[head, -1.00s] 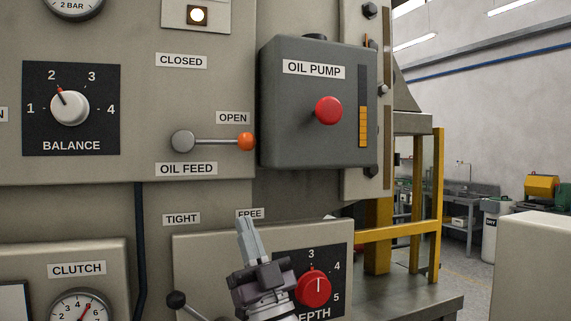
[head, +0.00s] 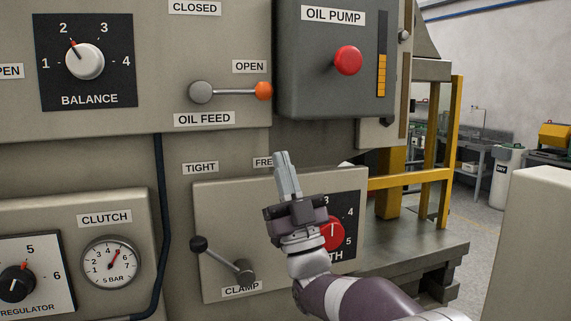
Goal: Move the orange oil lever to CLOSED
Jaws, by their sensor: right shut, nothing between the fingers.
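The oil feed lever has an orange ball knob (head: 264,91) on a thin metal rod that runs right from a round grey hub (head: 201,92). The rod lies almost level, and the knob sits just under the OPEN label (head: 249,66). The CLOSED label (head: 195,8) is above the hub at the top edge. My right gripper (head: 286,160) points up, below the knob and a little to its right, apart from it. Its fingers are together with nothing between them. My left gripper is not in view.
The grey oil pump box (head: 318,95) with a red button (head: 348,60) juts out right beside the knob. Below are the clamp lever (head: 222,258), a red depth dial (head: 333,234) partly behind my gripper, and a clutch gauge (head: 111,262).

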